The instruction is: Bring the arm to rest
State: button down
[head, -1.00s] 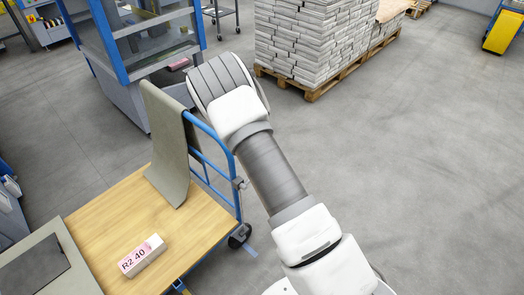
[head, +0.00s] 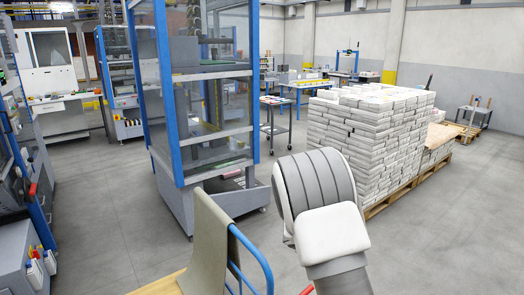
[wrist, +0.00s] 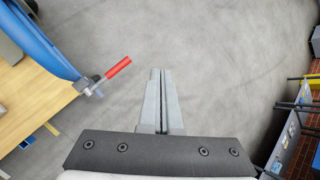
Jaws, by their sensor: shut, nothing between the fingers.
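My gripper (wrist: 161,75) shows in the wrist view with its two grey fingers together and nothing between them. It hangs over bare grey floor. In the head view my arm rises from the bottom edge, right of the trolley, and the gripper itself is out of sight there. The trolley's blue handle (head: 250,258) stands just left of my arm, with a grey-green cloth (head: 212,245) draped over it. In the wrist view the blue trolley frame (wrist: 45,42) and a red-handled lever (wrist: 118,67) lie left of the fingers, apart from them.
A blue-framed machine (head: 208,110) stands at the back left. The trolley's wooden top (head: 160,287) is at the bottom left. Open floor (head: 450,230) lies to the right.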

jog(key=s+d+r+m+g+y, duration=0.1)
jog(key=s+d+r+m, duration=0.2)
jog(key=s+r+m, duration=1.5)
jog(key=s+a+r+m+y, duration=0.2)
jog(key=s+a+r+m, duration=0.1)
jog(key=s+m, duration=0.5)
jog(key=s+a+r+m+y, duration=0.2)
jog(key=s+a+r+m, duration=0.1)
jog(key=s+m, duration=0.6)
jog(key=shift+s+a+r, duration=0.3)
jog(key=shift+s+r, duration=0.25)
jog(key=shift+s, duration=0.6)
